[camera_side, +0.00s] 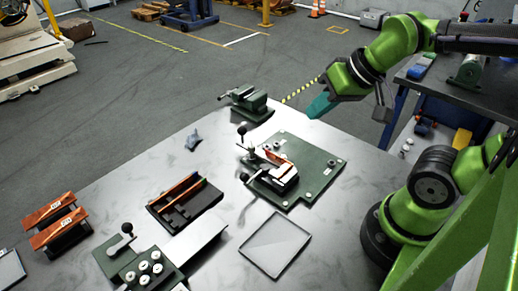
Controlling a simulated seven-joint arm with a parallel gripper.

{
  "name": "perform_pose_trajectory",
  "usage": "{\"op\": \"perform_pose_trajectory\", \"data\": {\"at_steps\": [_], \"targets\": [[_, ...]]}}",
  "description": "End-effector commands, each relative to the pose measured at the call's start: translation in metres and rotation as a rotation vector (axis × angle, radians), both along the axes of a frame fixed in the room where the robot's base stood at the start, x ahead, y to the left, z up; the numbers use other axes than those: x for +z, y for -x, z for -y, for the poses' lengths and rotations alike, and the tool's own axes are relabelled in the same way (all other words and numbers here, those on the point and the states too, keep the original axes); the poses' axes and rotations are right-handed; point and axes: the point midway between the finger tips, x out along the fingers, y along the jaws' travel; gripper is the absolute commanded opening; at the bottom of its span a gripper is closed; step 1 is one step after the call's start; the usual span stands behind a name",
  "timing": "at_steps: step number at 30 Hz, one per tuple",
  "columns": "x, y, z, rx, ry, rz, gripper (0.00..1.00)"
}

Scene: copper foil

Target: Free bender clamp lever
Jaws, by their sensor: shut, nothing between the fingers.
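The bender (276,176) sits on a green base plate (310,160) in the middle of the grey table, with copper-coloured foil (274,159) showing at its top. A lever with a black ball knob (242,130) stands up at its back left. A second dark knob (245,177) shows low at its left side; I cannot tell which one is the clamp lever. My gripper (314,112), with teal fingers, is shut and empty. It hangs above and to the right of the bender, apart from it, near the table's back right edge.
A green vise (247,100) stands at the table's back edge. A dark tray (185,204), an empty grey tray (275,244), a green fixture with a ball-knob lever (120,250) and orange-topped stands (55,222) occupy the front and left. A small grey-blue piece (193,139) lies back left.

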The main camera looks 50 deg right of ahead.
Motion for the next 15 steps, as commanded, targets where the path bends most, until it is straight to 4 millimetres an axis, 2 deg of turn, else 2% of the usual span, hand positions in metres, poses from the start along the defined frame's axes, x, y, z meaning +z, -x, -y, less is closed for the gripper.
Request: {"op": "perform_pose_trajectory", "data": {"at_steps": [5, 9, 12, 15], "targets": [[-0.003, -0.029, 0.049, 0.043, 0.303, 0.067, 0.00], [0.013, -0.061, 0.078, 0.138, 0.564, 0.189, 0.00], [0.026, -0.084, 0.083, 0.248, 0.716, 0.287, 0.00], [0.035, -0.104, 0.075, 0.393, 0.837, 0.382, 0.00]]}}
